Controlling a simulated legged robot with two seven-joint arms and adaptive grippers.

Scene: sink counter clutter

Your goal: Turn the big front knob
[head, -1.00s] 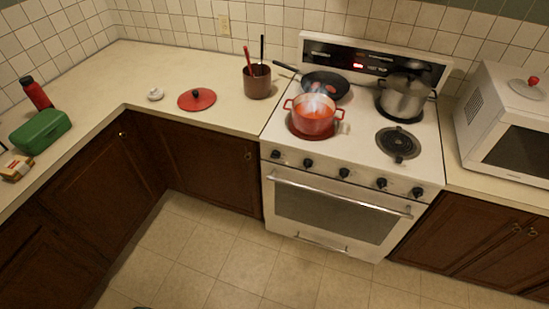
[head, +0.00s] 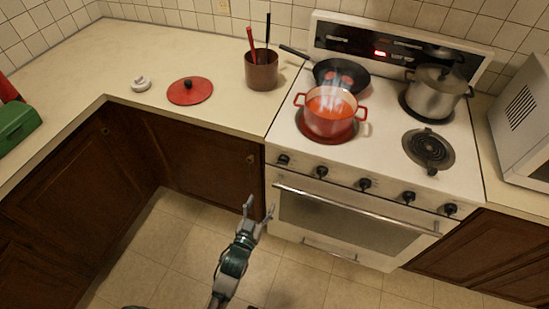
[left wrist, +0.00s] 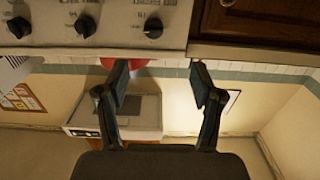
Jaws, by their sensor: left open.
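Several black knobs run along the stove's front panel, including the leftmost knob (head: 283,160), the middle knob (head: 364,183) and the rightmost knob (head: 450,209). I cannot tell clearly which is biggest. My left gripper (head: 256,210) is open and empty, in front of the stove's left end and below the knob row. The left wrist view, which looks upside down, shows knobs at the top left, the nearest one (left wrist: 153,27) beyond the spread fingers of my gripper (left wrist: 160,80). The fingers are apart from all knobs. My right gripper is not in view.
A steaming red pot (head: 329,115), a black pan (head: 341,73) and a steel pot (head: 437,90) stand on the stove top. The oven handle (head: 355,205) juts out below the knobs. The floor (head: 180,240) before the cabinets is clear.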

